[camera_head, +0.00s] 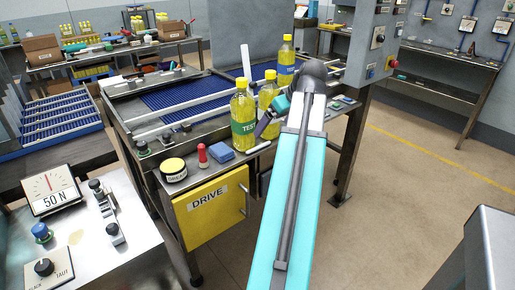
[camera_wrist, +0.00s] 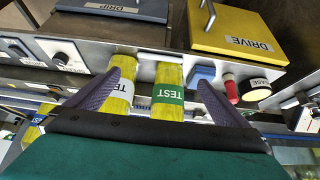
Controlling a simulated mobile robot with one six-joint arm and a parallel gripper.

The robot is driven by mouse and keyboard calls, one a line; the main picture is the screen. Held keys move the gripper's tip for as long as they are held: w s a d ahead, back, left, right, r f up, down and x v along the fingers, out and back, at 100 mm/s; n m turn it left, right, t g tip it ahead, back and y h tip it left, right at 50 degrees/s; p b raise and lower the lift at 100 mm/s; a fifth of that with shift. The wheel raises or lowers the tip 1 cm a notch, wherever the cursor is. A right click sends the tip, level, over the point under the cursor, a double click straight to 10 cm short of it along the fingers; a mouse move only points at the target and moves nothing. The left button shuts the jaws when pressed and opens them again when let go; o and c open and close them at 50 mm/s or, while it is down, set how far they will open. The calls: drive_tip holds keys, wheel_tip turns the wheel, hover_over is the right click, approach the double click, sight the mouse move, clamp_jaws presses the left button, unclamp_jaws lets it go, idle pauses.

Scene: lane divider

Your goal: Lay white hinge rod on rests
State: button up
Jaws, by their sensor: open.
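My gripper (camera_head: 268,122) is open above the front edge of the bench, beside the yellow TEST bottles. In the wrist view its two dark purple fingers (camera_wrist: 158,80) stand wide apart, with bottles showing between and beyond them. A short white rod (camera_head: 258,147) lies along the bench's front edge, right of a blue block; it also shows in the wrist view (camera_wrist: 160,57), apart from the fingers. I cannot tell for sure that this is the hinge rod. Long pale rails (camera_head: 195,108) run over the blue conveyor belt. I cannot make out the rests.
TEST bottles (camera_head: 243,118) stand close to my gripper. A yellow DRIVE door (camera_head: 205,222) is below. A control box (camera_head: 370,45) stands at the right.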

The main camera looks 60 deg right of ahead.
approach(259, 146)
drive_tip(key=x, duration=0.2)
drive_tip(key=shift+w+d, duration=0.1)
drive_tip(key=shift+w, duration=0.05)
idle(0.4)
drive_tip(key=shift+f, duration=0.1)
drive_tip(key=shift+p+x, duration=0.7)
drive_tip(key=shift+x, duration=1.9)
drive_tip(key=shift+f, duration=0.1)
drive_tip(key=c, duration=0.8)
